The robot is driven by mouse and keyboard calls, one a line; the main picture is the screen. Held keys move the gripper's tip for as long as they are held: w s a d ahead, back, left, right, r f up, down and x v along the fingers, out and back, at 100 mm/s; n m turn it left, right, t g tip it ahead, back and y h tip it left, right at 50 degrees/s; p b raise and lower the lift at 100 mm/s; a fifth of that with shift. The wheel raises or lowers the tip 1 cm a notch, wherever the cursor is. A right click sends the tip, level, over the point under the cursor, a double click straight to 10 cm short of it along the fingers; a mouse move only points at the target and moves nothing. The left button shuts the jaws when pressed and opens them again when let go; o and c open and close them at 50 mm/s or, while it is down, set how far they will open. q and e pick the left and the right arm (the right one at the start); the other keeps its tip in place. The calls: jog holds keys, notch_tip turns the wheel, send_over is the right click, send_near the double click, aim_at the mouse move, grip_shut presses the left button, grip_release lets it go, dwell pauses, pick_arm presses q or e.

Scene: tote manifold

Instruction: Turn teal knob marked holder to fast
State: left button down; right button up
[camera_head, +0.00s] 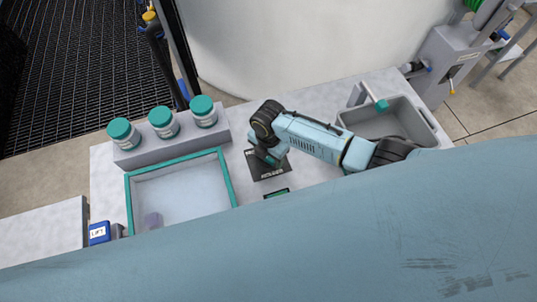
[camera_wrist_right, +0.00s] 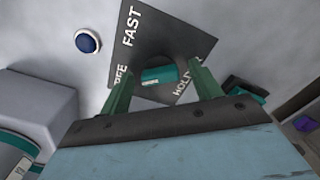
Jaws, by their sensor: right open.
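The teal knob (camera_wrist_right: 158,76) sits on a dark square plate (camera_wrist_right: 135,35) in the right wrist view. The plate carries the words FAST and HOLDER, and a third word partly hidden that ends in EE. My right gripper (camera_wrist_right: 160,90) is open, with one green finger on each side of the knob. I cannot tell whether the fingers touch it. In the head view the plate (camera_head: 277,172) lies on the light table, and my right gripper (camera_head: 268,158) hides the knob. My left gripper is not in view.
A teal-rimmed tray (camera_head: 231,180) and a grey ledge with teal-lidded jars (camera_head: 162,122) stand left of the plate. A grey basin (camera_head: 430,118) is at the right. A blue round button (camera_wrist_right: 88,41) is beside the plate. A large pale-blue surface fills the foreground.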

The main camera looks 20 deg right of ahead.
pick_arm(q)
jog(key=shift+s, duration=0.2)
pick_arm(e)
jog(key=shift+c, duration=0.6)
jog(key=c, duration=0.9)
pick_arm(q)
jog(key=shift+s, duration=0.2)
pick_arm(e)
jog(key=shift+o, duration=0.2)
